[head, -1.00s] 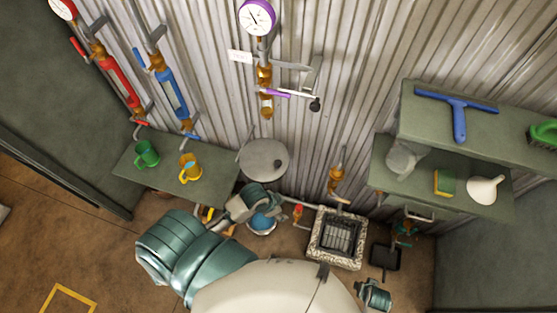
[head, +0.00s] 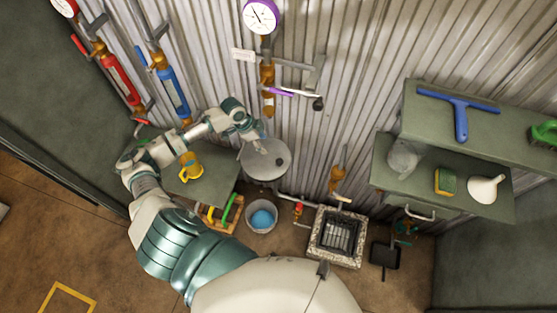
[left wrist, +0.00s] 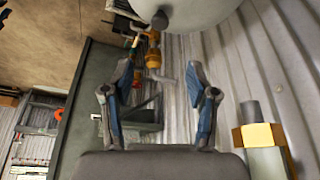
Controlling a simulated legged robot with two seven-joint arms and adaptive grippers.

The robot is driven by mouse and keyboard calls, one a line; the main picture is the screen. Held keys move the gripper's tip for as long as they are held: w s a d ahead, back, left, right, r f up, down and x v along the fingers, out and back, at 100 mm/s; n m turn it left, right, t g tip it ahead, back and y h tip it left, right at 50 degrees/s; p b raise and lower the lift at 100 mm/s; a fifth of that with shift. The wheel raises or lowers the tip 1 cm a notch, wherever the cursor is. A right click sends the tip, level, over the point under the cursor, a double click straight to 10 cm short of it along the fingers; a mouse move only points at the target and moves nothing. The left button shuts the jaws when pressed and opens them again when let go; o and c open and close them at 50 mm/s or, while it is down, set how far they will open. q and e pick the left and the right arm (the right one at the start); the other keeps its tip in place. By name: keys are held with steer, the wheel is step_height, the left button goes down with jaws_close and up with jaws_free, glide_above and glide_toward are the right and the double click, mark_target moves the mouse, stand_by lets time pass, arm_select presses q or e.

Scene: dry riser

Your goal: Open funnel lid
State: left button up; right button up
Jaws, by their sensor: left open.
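The funnel lid (head: 262,163) is a round grey disc with a small dark knob (head: 279,161), below the purple-rimmed gauge. It looks shut flat; the funnel under it is mostly hidden. In the left wrist view the round lid (left wrist: 200,12) fills the top edge, with its dark knob (left wrist: 160,20) below its left part. My left gripper (head: 257,138) is just above the lid's far edge in the head view, with no clear contact. In the left wrist view its blue-padded fingers (left wrist: 162,85) are apart with nothing between them. My right gripper is not in view.
A purple-handled valve (head: 280,91) is on the pipe above the lid. A shelf with a yellow mug (head: 190,167) is under my left arm. A bucket (head: 261,217) and a floor drain (head: 338,236) stand below. A shelf unit (head: 430,185) is at right.

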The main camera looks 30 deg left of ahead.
mark_target(279, 161)
arm_select(q)
steer(key=p+x, duration=0.1)
steer(key=x, duration=1.5)
steer(key=shift+a+f, duration=0.1)
steer(key=shift+a, duration=0.1)
steer(key=shift+s, duration=0.1)
jaws_close()
